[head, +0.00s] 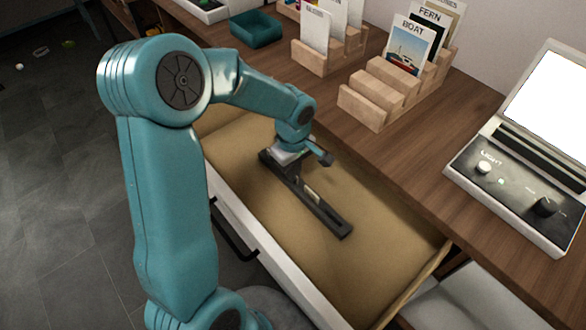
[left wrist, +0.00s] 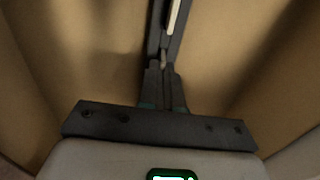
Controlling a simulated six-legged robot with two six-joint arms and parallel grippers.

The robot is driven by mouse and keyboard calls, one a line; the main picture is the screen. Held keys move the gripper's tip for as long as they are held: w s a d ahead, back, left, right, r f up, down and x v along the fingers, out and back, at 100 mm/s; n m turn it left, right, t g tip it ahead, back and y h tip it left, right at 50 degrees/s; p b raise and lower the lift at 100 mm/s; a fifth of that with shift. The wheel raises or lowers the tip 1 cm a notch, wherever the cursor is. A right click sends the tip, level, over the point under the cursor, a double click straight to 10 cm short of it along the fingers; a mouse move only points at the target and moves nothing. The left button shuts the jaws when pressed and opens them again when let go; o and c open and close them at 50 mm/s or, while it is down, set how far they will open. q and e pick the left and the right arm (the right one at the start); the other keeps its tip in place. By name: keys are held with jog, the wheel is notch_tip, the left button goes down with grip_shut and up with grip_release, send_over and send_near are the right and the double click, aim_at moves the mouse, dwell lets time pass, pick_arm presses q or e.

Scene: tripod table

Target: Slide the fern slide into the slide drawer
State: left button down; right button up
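The slide drawer (head: 335,255) is open below the table edge, its sandy floor largely bare. A long dark rack (head: 330,218) lies on that floor, and a small pale strip (head: 312,195) shows in it. The strip also shows in the left wrist view (left wrist: 173,16); it may be the fern slide, but no label is legible. My right gripper is not in view.
On the table stand wooden racks (head: 375,95) with cards marked BOAT and FERN (head: 432,17). A teal tray (head: 256,28) is at the back, a light box (head: 520,180) at right. The drawer's walls surround my gripper; its front right floor is clear.

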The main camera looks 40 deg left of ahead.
pick_arm(q)
jog(key=c, duration=1.3)
grip_release()
jog(key=shift+o, duration=0.2)
jog(key=shift+r+p, duration=3.2)
jog(key=shift+r, duration=1.3)
